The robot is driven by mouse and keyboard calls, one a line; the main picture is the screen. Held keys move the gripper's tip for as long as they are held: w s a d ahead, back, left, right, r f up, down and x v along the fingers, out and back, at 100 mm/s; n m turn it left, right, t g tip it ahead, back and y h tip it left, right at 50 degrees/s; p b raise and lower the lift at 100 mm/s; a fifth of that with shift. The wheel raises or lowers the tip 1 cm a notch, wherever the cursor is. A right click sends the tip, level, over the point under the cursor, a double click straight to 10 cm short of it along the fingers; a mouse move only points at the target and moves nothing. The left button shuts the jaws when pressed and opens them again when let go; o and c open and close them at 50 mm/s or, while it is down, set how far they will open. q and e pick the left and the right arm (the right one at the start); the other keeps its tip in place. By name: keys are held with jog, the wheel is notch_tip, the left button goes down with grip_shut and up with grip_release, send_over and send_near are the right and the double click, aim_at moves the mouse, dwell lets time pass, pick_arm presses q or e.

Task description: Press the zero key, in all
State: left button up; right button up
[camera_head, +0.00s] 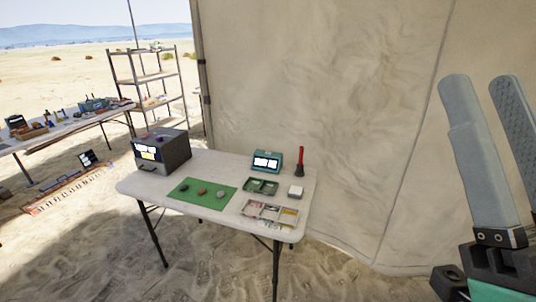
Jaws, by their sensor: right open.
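A teal device (267,162) with lit white displays stands at the back of the white folding table (219,163). It may carry the zero key, but no single key can be made out at this size. A dark grey box-shaped machine (175,152) with a lit white and yellow panel stands at the table's left end. My right gripper (480,92) is large at the right edge of the view, fingers pointing up and apart, open and empty. It is well away from the table. My left gripper is not in view.
A green mat (184,196) holds several small stones. Two trays, a green one (250,188) and a sectioned one (246,212), a white block (295,191) and a red-handled brush (300,160) share the table. Shelves (113,70) and another table (68,129) stand left; a canvas wall (310,90) is behind.

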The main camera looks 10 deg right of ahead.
grip_shut()
dwell(1.5)
